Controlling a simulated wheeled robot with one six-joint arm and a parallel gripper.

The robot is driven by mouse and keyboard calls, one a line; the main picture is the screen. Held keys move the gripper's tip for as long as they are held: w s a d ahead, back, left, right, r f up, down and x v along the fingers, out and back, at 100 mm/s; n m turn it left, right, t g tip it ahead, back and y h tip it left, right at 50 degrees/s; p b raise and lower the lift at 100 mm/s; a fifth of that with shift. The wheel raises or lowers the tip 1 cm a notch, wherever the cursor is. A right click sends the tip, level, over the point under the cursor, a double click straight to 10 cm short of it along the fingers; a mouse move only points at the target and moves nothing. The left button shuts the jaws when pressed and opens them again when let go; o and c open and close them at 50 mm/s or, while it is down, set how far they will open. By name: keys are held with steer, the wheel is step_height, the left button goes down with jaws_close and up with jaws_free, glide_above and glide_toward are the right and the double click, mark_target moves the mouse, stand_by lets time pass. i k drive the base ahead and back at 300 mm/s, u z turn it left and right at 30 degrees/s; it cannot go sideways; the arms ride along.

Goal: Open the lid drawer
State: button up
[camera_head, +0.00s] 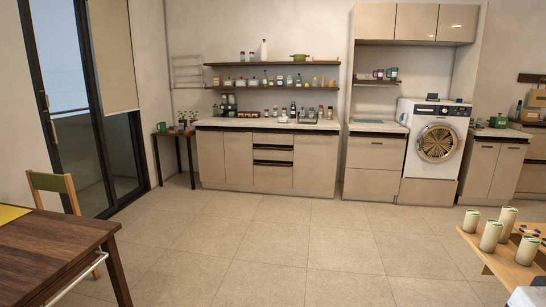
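My gripper is not in view. A long beige cabinet (222,158) stands against the far wall. Its middle column has an upper drawer front (272,138) and a second drawer front (272,155), with dark bands along them. A separate beige unit (372,187) to the right has a wide upper front (375,153) with a small handle. All these fronts look shut. I cannot tell which one is the lid drawer, and no lid is clearly visible.
Tiled floor (250,240) lies open before the cabinets. A wooden table (50,255) and chair (55,188) stand at the left. A low wooden table (490,262) with several pale cylinders is at the right. A white washing machine (435,110) stands right of the drawers.

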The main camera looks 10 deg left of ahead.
mark_target(259, 152)
steer(key=u, duration=0.2)
steer(key=i, duration=1)
steer(key=u, duration=0.55)
steer(key=i, duration=2.15)
steer(key=u, duration=0.15)
steer(key=i, duration=2.25)
steer(key=z, duration=0.6)
steer(key=i, duration=1.85)
steer(key=z, duration=0.35)
